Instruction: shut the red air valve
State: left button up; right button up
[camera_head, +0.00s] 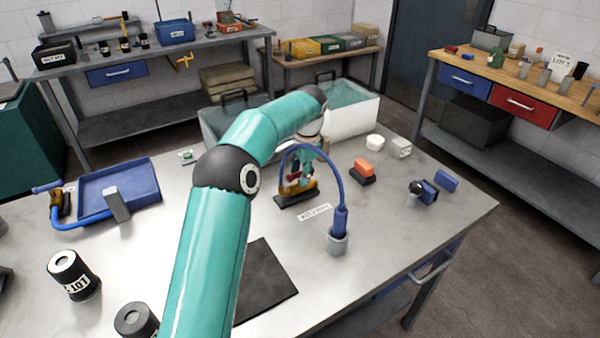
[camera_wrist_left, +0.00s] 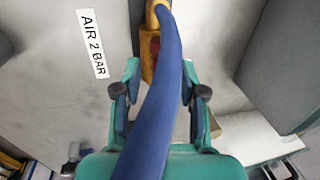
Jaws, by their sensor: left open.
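The air valve shows as a brass-yellow body on a dark base (camera_head: 296,197) on the metal bench in the head view, with a small red part (camera_head: 293,178). In the left wrist view the yellow body (camera_wrist_left: 148,67) and red part (camera_wrist_left: 155,46) lie between and beyond my fingers, partly hidden by a blue hose (camera_wrist_left: 156,110). My left gripper (camera_wrist_left: 160,68) is open, with one finger on each side of the hose and valve. In the head view this gripper (camera_head: 306,164) is just above and behind the valve; contact cannot be told. My right gripper is not in view.
The blue hose (camera_head: 338,178) arches from the valve to a grey cup (camera_head: 338,243). A label reading AIR 2 BAR (camera_wrist_left: 92,44) lies beside the valve. An orange-topped block (camera_head: 363,170) stands to the right. A blue tray (camera_head: 140,187) is at left; a white bin (camera_head: 352,118) stands behind.

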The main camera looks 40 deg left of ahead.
pick_arm(q)
grip_shut()
jog(key=shift+r+m, duration=0.1)
jog(key=shift+m, duration=0.2)
jog(key=m+p, duration=0.2)
jog(key=m, duration=0.1)
jog(key=shift+a+r+t, duration=0.1)
jog(key=shift+t, duration=0.2)
jog(key=m+h+p, duration=0.1)
jog(key=m+p, duration=0.2)
jog(key=m, duration=0.2)
jog(key=shift+a+m+t, duration=0.1)
jog(key=shift+m+t, duration=0.3)
jog(key=m+h+p, duration=0.1)
jog(key=m+p, duration=0.1)
jog(key=m, duration=0.2)
jog(key=shift+a, duration=0.1)
jog(key=shift+w+m+h+p, duration=0.15)
jog(key=shift+m+h+p, duration=0.35)
jog(key=shift+m, duration=1.8)
